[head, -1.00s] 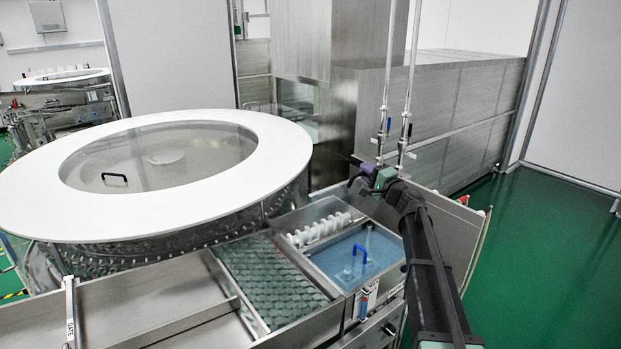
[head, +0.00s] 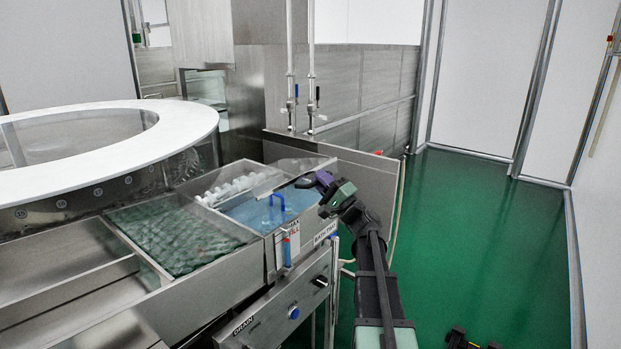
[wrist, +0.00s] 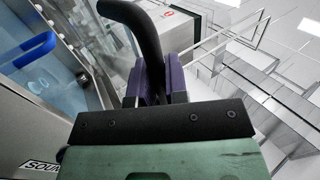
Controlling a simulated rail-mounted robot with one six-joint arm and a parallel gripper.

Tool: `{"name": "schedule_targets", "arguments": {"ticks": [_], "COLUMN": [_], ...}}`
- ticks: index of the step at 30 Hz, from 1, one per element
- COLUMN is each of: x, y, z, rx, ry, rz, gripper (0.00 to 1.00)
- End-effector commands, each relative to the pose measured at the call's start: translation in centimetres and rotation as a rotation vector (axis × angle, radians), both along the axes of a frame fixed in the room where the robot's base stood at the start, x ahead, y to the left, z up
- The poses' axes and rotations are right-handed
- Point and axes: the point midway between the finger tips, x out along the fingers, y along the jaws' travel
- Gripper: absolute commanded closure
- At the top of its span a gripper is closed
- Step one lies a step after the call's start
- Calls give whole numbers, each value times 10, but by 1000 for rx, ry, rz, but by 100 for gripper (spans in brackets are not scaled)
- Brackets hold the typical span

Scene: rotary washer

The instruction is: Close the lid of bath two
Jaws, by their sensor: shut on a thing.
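The blue handle also shows at the left of the wrist view (wrist: 28,50). My gripper (head: 318,182) is over the right side of the bath. In the wrist view its purple fingers (wrist: 160,82) are shut on a curved black handle (wrist: 137,28). In the head view the dark handle reaches left from the fingers over the water. The clear lid is hard to make out, so its exact tilt cannot be told.
A tray with green-tinted contents (head: 180,235) lies left of bath two, with white rollers (head: 228,188) behind the water. A big white ring (head: 165,130) stands at the back left. Two pipes with taps (head: 310,95) rise behind.

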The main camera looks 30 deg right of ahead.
Motion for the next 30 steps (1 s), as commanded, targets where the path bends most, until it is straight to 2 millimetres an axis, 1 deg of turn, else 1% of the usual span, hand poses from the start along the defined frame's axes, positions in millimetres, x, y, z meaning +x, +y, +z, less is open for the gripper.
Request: {"name": "schedule_targets", "arguments": {"ticks": [1, 6, 9, 15, 29, 30], "x": [-3, -8, -10, -11, -12, -12], "y": [-1, -3, -3, -4, -4, -4], "z": [-23, -50, -60, -72, -74, -74], "rx": [-1, -1, -1, -1, -3, -4], "ry": [1, 1, 1, 1, 3, 4], "rz": [-1, 1, 1, 1, 0, 1], "gripper": [100, 100, 100, 100, 100, 84]}}
